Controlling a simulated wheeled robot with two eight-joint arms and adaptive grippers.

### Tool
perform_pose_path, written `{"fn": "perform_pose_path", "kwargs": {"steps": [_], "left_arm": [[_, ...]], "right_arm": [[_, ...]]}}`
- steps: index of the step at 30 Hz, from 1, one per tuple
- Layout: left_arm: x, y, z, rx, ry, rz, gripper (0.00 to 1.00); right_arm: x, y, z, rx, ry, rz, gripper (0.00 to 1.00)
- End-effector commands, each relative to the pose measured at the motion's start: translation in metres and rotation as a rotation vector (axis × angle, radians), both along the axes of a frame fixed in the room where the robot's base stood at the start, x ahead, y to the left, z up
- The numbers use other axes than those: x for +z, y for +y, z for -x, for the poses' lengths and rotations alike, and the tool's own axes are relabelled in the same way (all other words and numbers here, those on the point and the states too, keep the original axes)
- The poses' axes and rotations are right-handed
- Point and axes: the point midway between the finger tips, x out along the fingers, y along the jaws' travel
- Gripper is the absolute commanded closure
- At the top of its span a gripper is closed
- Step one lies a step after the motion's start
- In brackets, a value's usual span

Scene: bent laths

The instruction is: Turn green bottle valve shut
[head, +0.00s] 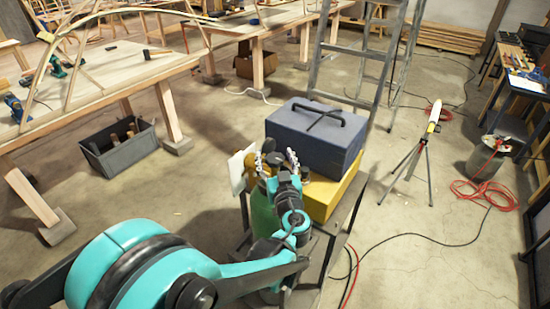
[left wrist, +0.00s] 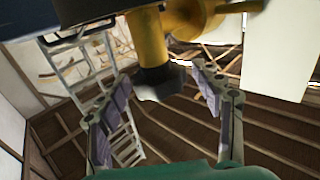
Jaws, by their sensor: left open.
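The green bottle (head: 263,213) stands upright on a small stand, partly hidden behind my left arm. Its brass valve (head: 249,166) is at the top; in the left wrist view the yellow valve body (left wrist: 150,38) ends in a dark knob (left wrist: 158,83). My left gripper (head: 277,160) is at the valve, its fingers open. In the left wrist view the left gripper (left wrist: 161,75) has one finger on each side of the dark knob, with gaps visible on both sides. The green bottle (left wrist: 180,172) fills the bottom edge there. My right gripper is not in view.
A blue toolbox (head: 316,135) sits on a yellow case (head: 338,198) close beside the valve. A white tag (head: 237,172) hangs at the valve's left. A ladder (head: 345,60) stands behind. A workbench (head: 120,68) with bent laths is at the left.

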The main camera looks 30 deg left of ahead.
Motion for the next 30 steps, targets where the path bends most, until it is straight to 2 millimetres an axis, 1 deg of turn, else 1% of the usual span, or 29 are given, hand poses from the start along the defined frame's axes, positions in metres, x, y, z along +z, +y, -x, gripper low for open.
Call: {"fn": "perform_pose_path", "kwargs": {"steps": [3, 6, 8, 15, 18, 21, 25, 30], "left_arm": [[0.000, -0.002, 0.002, -0.001, 0.000, 0.000, 0.34], [0.000, -0.010, 0.010, -0.003, 0.000, 0.000, 0.34], [0.000, -0.017, 0.018, -0.004, 0.000, 0.000, 0.34], [0.000, -0.052, 0.060, -0.007, 0.000, 0.000, 0.34], [0.000, -0.063, 0.074, -0.005, 0.000, 0.000, 0.34], [0.000, -0.071, 0.084, -0.004, 0.000, 0.000, 0.34], [0.000, -0.076, 0.091, -0.002, 0.000, 0.000, 0.34], [0.000, -0.077, 0.093, 0.001, 0.000, 0.000, 0.34]], "right_arm": [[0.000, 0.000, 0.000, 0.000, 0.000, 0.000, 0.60], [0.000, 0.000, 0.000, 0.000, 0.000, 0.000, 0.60], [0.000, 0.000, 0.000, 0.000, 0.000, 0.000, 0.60], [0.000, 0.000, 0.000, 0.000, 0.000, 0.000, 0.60], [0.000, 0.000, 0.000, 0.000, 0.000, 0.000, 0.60], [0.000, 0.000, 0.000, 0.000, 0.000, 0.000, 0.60], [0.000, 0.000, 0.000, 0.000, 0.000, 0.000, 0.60], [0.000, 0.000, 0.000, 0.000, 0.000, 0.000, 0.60]]}}
